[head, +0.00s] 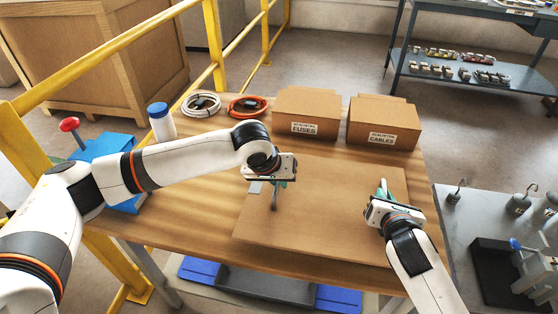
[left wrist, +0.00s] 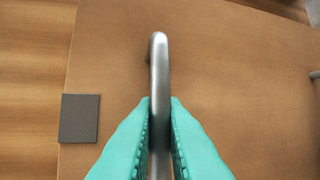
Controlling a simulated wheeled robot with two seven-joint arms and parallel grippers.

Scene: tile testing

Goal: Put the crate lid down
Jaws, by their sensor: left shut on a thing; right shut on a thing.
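The crate lid (head: 325,215) is a flat brown panel, level over the wooden table's middle and right part. I cannot tell whether it touches the tabletop. My left gripper (head: 278,184) is shut on the lid's left metal handle (head: 274,200). In the left wrist view, the grey handle (left wrist: 160,70) stands between the teal fingers (left wrist: 160,135). My right gripper (head: 382,190) is shut at the lid's right side, on what looks like its right handle, mostly hidden by the gripper. A dark grey square (left wrist: 79,118) shows at the lid's left edge.
Fuses (head: 306,112) and cables (head: 383,122) boxes stand behind the lid. A white coil (head: 201,104), an orange coil (head: 247,107), a blue-capped bottle (head: 160,122) and a blue box (head: 105,148) are on the left. Yellow rails (head: 105,62) run beyond the left side.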

